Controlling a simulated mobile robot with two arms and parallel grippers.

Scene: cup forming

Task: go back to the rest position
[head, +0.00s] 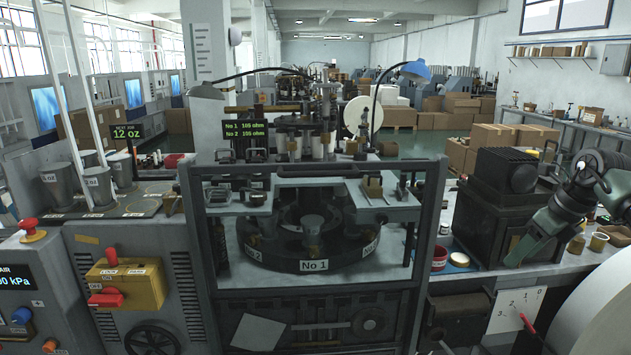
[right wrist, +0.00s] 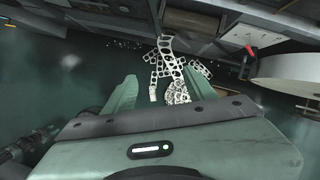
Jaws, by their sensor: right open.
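My right gripper (head: 522,252) is green and comes in from the right in the head view, in front of the dark boxy unit. In the right wrist view its two green fingers (right wrist: 160,88) stand apart with nothing between them. They point down towards the dark floor, where perforated metal scrap strips (right wrist: 170,70) lie beyond the fingertips. My left gripper is not in view.
The forming machine (head: 313,170) with its round "No 1" turntable (head: 285,262) fills the middle. A dark boxy unit (head: 490,210) stands on the right bench beside my arm. A red-handled lever (head: 527,322) and a large pale drum (head: 600,310) are at lower right.

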